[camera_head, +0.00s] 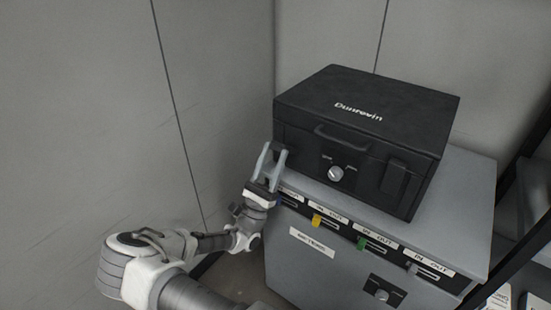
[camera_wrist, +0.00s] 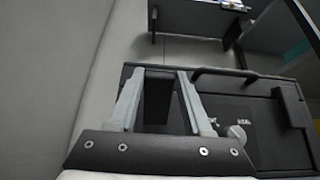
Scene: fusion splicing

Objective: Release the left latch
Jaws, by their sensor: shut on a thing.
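A black case (camera_head: 365,105) marked "Dunrovin" sits on a grey cabinet. Its left latch (camera_wrist: 157,98) is a dark block on the left of the case front, between my two fingers in the wrist view. In the head view my fingers largely hide it. My gripper (camera_head: 272,153) is shut on the left latch, with one pale finger on each side; it also shows in the wrist view (camera_wrist: 160,76). The case lid looks closed. The right latch (camera_head: 393,177) lies flat against the case front, and it also shows in the wrist view (camera_wrist: 293,107).
A handle (camera_head: 342,137) and a round knob (camera_head: 336,173) are on the case front, right of my gripper. The grey cabinet (camera_head: 315,262) has several coloured tabs below the case. A grey wall (camera_head: 90,120) stands close on the left.

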